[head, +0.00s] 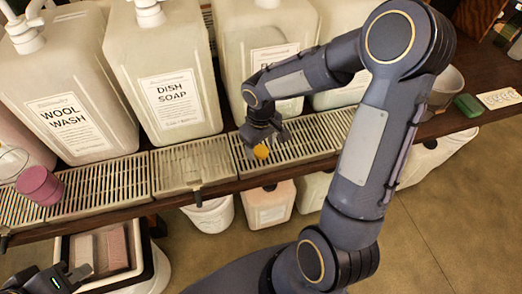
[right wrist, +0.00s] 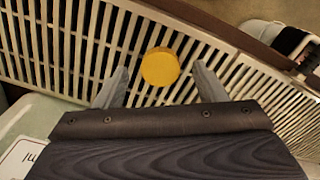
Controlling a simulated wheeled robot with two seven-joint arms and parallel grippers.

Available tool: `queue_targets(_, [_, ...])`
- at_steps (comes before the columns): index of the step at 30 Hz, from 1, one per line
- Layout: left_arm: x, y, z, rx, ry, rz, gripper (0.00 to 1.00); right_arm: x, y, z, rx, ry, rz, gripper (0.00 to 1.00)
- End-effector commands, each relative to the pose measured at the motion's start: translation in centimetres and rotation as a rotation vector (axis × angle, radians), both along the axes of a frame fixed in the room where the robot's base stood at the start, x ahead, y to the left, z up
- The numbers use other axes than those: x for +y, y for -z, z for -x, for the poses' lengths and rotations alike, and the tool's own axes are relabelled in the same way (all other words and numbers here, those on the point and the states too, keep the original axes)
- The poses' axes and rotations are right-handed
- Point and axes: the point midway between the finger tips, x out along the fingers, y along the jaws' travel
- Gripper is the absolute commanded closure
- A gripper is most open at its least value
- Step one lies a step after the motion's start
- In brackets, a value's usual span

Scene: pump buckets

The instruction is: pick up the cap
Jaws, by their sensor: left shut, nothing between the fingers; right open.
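The cap is a small yellow disc. In the head view the cap (head: 261,152) lies on the slatted drip tray (head: 306,140), right by my right gripper (head: 256,145). In the right wrist view the cap (right wrist: 160,67) lies between and slightly beyond the two fingertips of my right gripper (right wrist: 160,72), with slats on both sides. The right fingers are apart and do not appear to touch it. My left gripper (head: 62,278) is shut and empty at the lower left of the head view, far from the cap.
Large labelled jugs, including wool wash (head: 72,118) and dish soap (head: 174,98), stand behind the trays. A pink cup (head: 40,186) is at the left. A green block (head: 468,105) and a bowl (head: 446,85) are at the right. Smaller containers (head: 268,204) stand below the shelf.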

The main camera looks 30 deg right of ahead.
Motion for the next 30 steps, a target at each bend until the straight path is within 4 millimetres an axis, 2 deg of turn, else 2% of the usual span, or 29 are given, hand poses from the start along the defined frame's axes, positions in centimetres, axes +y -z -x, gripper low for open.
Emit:
queue_targets(3, [-0.01, 0.09, 0.00, 0.000, 0.000, 0.000, 1.00, 0.01, 0.87, 0.07, 0.002, 0.000, -0.001, 0.35])
queue_targets(10, [0.00, 0.09, 0.00, 0.000, 0.000, 0.000, 1.00, 0.01, 0.88, 0.03, 0.000, 0.000, -0.001, 0.37])
queue_targets(21, [-0.01, 0.09, 0.01, 0.000, 0.000, 0.000, 1.00, 0.01, 0.84, 0.03, 0.000, 0.000, -0.001, 0.83])
queue_targets(30, [0.00, 0.05, 0.01, 0.000, 0.000, 0.000, 1.00, 0.01, 0.65, 0.01, -0.001, 0.000, 0.000, 0.83])
